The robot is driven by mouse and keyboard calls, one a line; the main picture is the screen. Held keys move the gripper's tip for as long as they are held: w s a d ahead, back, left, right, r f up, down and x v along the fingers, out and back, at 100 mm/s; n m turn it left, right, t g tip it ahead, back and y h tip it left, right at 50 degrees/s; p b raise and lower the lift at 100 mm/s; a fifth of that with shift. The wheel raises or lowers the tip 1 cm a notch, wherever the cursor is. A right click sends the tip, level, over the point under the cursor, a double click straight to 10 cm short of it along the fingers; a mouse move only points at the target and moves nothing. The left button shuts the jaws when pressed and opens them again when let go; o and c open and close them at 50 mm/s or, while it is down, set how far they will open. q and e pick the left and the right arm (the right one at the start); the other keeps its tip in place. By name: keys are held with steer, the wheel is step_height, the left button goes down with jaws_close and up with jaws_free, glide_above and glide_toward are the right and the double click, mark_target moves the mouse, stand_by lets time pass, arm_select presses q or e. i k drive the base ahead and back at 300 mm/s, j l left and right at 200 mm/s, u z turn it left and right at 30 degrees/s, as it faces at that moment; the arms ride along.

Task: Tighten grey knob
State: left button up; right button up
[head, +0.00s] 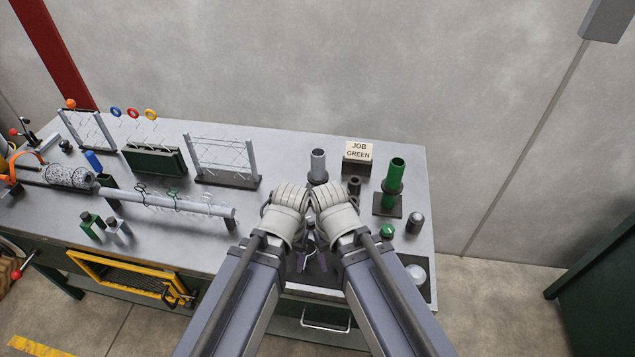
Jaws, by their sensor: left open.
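A small grey domed knob (415,222) stands near the right edge of the grey bench, beside a green domed knob (387,231). I cannot tell which grey one is meant. My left gripper (301,260) is open, small and dark between my two forearms near the bench's front edge. My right gripper (320,258) is close beside it, mostly hidden by my arm, so its jaws are unclear. Both grippers are left of the knobs, touching none.
A green tube (394,176) and a grey tube (318,163) stand on the bench. Behind them is a "JOB GREEN" sign (358,151). Wire racks (224,156) and a horizontal bar (165,201) with hooks fill the left.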

mark_target(310, 217)
steer(key=k+j+z, duration=0.1)
steer(key=j+z, duration=0.35)
steer(key=k+j+z, duration=0.15)
steer(key=z, duration=0.35)
steer(key=j, duration=0.1)
